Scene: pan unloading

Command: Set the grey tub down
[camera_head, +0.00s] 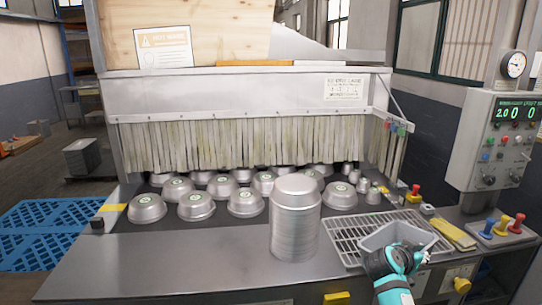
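The grey tub (385,237) is an open, light grey container at the front right of the metal counter, over the right part of a wire rack (345,232). Whether it rests on the rack or hangs just above it, I cannot tell. My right gripper (428,246), on a teal arm, comes in from the bottom right and overlaps the tub's near right side and rim. The arm's wrist covers part of the tub, and the closing of the fingers is not clear. My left gripper is out of view.
A tall stack of metal pans (295,225) stands left of the rack. Several upturned pans (196,206) lie before a strip curtain (230,143). A yellow cloth (452,234) and a lever box (500,233) are at right. The counter's front left (150,255) is clear.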

